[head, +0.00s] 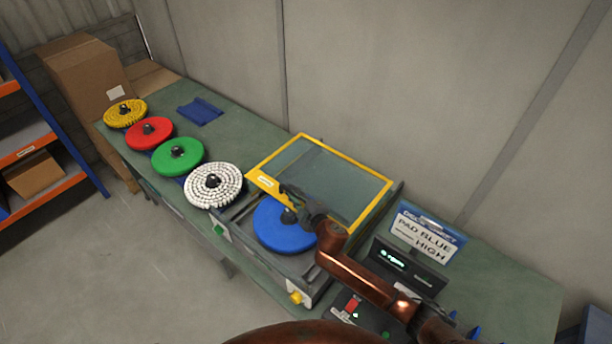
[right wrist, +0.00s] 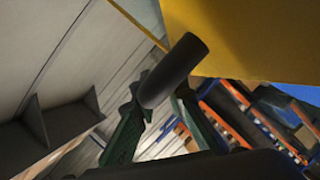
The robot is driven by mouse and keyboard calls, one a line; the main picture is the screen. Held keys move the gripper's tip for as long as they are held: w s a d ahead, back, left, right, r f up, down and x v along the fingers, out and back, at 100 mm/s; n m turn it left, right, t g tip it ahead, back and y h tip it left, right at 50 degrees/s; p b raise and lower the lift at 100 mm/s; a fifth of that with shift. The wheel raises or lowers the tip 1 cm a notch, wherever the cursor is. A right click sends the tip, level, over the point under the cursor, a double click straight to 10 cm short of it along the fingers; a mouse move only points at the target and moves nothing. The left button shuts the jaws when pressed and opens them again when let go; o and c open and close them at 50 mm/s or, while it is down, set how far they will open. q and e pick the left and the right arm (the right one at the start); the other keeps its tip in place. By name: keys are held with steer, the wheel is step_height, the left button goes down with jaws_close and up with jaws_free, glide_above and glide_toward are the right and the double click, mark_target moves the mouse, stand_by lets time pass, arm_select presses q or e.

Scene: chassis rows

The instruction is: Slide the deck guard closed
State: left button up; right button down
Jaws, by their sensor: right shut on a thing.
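The deck guard (head: 372,182) is a clear panel in a yellow frame. It lies over the rear part of the deck (head: 240,208), and the blue pad (head: 272,232) in front of it is largely uncovered. My right gripper (head: 290,197) is at the guard's front yellow edge, above the blue pad. In the right wrist view its green fingers (right wrist: 158,100) are shut on a dark round handle (right wrist: 182,62) beside the yellow guard (right wrist: 245,40). My left gripper is not in view.
White (head: 213,187), green (head: 178,158), red (head: 149,134) and yellow (head: 125,114) pads line the bench to the left. A blue cloth (head: 200,111) lies behind them. A sign (head: 427,235) and a dark display (head: 408,267) stand to the right.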

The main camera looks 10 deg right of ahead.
steer(key=s+a, duration=1.1)
steer(key=a, duration=0.3)
steer(key=shift+a, duration=0.15)
steer(key=shift+s+a+f, duration=0.1)
steer(key=shift+s, duration=0.05)
steer(key=c, duration=1.9)
jaws_free()
steer(key=shift+s, duration=0.1)
steer(key=shift+c, duration=0.2)
steer(key=v, duration=1.2)
